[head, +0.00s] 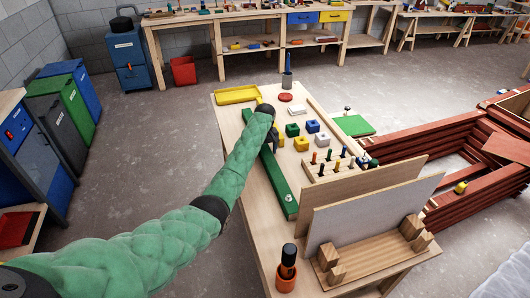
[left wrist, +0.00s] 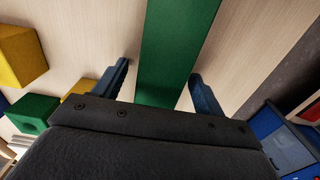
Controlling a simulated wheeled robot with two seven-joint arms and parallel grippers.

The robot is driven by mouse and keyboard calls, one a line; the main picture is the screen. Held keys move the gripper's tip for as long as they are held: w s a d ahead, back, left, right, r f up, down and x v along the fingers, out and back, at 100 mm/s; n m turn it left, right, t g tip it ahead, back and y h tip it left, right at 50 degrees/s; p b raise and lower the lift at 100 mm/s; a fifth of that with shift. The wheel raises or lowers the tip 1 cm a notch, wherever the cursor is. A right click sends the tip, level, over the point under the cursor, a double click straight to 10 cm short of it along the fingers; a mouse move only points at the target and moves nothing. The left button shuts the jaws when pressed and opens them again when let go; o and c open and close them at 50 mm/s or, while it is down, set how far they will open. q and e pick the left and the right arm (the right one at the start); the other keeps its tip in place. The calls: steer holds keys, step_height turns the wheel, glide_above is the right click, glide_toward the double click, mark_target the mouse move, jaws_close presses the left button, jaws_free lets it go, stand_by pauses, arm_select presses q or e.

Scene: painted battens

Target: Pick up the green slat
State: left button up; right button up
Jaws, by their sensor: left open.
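The green slat (head: 281,184) lies lengthwise on the wooden table, near its left edge. My left gripper (head: 274,138) is over the far part of the slat, and its arm hides some of it. In the left wrist view the slat (left wrist: 168,50) runs between the two open fingers of my left gripper (left wrist: 160,88). One finger is on each side, with a gap to the slat. The slat rests on the tabletop. I cannot tell how far above the tabletop the fingertips are. My right gripper is in neither view.
On the table (head: 258,220) stand several coloured blocks (head: 301,144), a yellow tray (head: 237,95), a peg rack (head: 333,166), upright boards (head: 365,190) and an orange cup (head: 286,278). Red timber beams (head: 400,145) lie to the right. Open floor (head: 140,165) lies left of the table.

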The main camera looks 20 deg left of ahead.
arm_select(q)
jaws_close()
stand_by(0.3)
steer(key=shift+r, duration=0.15)
